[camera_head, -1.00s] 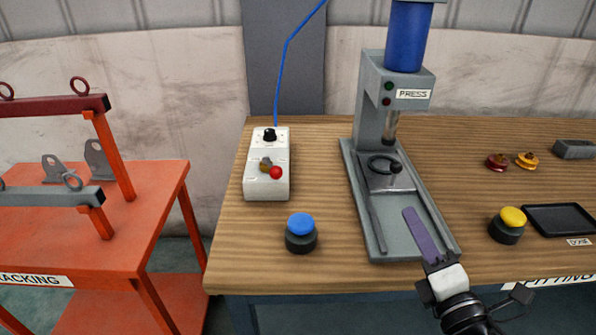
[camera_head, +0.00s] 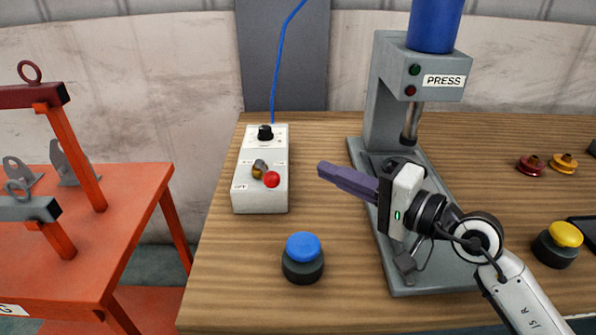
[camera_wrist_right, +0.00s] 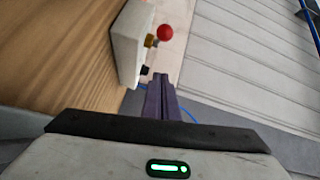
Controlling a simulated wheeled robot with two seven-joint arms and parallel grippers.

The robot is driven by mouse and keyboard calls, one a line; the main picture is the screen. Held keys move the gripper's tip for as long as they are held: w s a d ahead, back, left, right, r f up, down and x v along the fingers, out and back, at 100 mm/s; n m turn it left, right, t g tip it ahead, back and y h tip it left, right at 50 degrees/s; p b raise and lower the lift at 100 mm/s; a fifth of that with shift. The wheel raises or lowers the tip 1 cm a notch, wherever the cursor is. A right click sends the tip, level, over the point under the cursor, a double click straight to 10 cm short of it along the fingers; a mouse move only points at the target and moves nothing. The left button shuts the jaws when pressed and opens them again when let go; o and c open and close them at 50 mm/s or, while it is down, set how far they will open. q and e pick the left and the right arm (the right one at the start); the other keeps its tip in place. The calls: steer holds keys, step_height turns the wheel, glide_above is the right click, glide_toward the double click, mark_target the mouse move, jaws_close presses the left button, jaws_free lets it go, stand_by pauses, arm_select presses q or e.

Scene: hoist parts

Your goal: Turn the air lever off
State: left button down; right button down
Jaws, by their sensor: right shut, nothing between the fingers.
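The air lever (camera_head: 266,174) has a brass body and a red knob. It sits on the front of a white box (camera_head: 262,200), left of the middle in the head view. The lever's knob points to the lower right. In the right wrist view the red knob (camera_wrist_right: 165,32) and brass body show on the box (camera_wrist_right: 130,45), ahead of the fingers. My right gripper (camera_head: 322,169) is shut and empty, its purple fingers pointing left at the box. The fingertips are apart from the lever, to its right. My left gripper is not in view.
A blue push button (camera_head: 303,258) stands in front of the box. The grey press (camera_head: 385,95) stands behind my right arm. A yellow button (camera_head: 557,245) is at the right. An orange rack table (camera_head: 110,235) is at the left. A blue hose rises behind the box.

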mark_target(276, 181)
steer(key=a+f+p, duration=0.1)
steer(key=a, duration=0.5)
steer(key=shift+w+a+p, duration=0.15)
steer(key=shift+w+p, duration=0.15)
steer(key=shift+p, duration=0.05)
steer(key=shift+s+a+r+p, duration=0.1)
steer(key=shift+s+a+p, duration=0.2)
steer(key=shift+s+a, duration=0.7)
steer(key=shift+a, duration=0.3)
